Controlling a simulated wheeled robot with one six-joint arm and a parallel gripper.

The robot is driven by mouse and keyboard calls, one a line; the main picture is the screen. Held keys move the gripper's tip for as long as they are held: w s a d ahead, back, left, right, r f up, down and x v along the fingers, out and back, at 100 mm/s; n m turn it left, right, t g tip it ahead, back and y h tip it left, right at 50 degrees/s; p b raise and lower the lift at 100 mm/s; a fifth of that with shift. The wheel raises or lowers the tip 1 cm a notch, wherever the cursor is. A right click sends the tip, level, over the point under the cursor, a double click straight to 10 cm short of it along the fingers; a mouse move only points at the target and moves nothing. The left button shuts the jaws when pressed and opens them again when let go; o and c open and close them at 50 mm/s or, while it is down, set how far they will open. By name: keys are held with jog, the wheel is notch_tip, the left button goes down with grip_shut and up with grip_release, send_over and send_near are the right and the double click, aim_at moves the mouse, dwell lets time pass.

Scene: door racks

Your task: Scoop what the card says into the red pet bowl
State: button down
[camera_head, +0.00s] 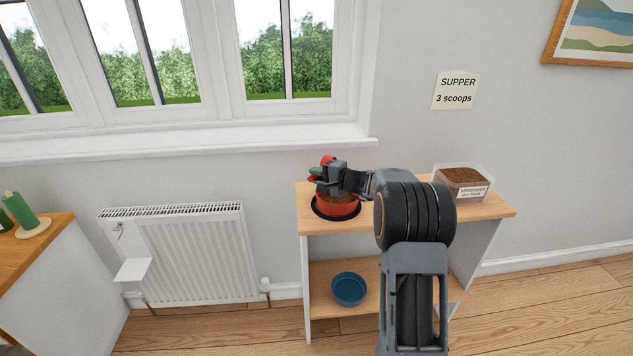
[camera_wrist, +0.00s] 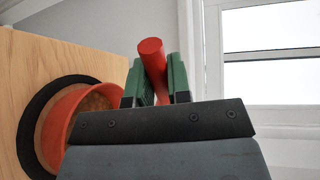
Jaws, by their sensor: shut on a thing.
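The card (camera_head: 455,91) on the wall reads "SUPPER 3 scoops". The red pet bowl (camera_head: 336,209) stands on a dark round mat at the left of the shelf top; brown food shows inside it. In the wrist view the bowl (camera_wrist: 59,125) is at the left, partly hidden by my gripper. My gripper (camera_head: 321,173) is above the bowl, its green-padded fingers shut on a red handle, seemingly the scoop's (camera_wrist: 152,54). The scoop's head is hidden, so its load cannot be told. A clear tub (camera_head: 463,173) of brown food, with a white label, stands at the right.
The wooden shelf top (camera_head: 488,209) carries the bowl and tub; my arm crosses in front of it. A blue bowl (camera_head: 349,289) sits on the lower shelf. A radiator (camera_head: 190,255) and a cabinet with green items (camera_head: 22,212) are at the left. The window sill is behind.

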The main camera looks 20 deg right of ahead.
jog(key=shift+s+d+m+t+y+b, duration=0.2)
jog(key=shift+t+y+b, duration=0.6)
jog(key=shift+b, duration=3.2)
jog(key=shift+s+m+t+y+b, duration=0.35)
jog(key=shift+t+b, duration=0.85)
jog(key=shift+b, duration=2.75)
jog(key=t+b, duration=0.1)
jog(key=b, duration=0.3)
jog(key=m+t+b, duration=0.1)
jog(key=t+b, duration=0.1)
jog(key=b, duration=0.1)
jog(key=t+y+b, duration=0.1)
jog(key=b, duration=0.3)
jog(key=shift+d+r+m+t+b, duration=0.15)
jog(key=shift+d+m+t+b, duration=0.1)
jog(key=shift+d+t+b, duration=0.05)
jog(key=shift+s+d+r+m+t+b, duration=0.15)
jog(key=shift+r+m+t+b, duration=0.2)
jog(key=shift+t+b, duration=0.65)
jog(key=shift+f+y+b, duration=0.25)
jog(key=shift+f+b, duration=0.25)
jog(key=shift+b, duration=1.05)
jog(key=shift+s+t+b, duration=0.1)
jog(key=shift+t+b, duration=0.3)
jog(key=shift+b, duration=0.05)
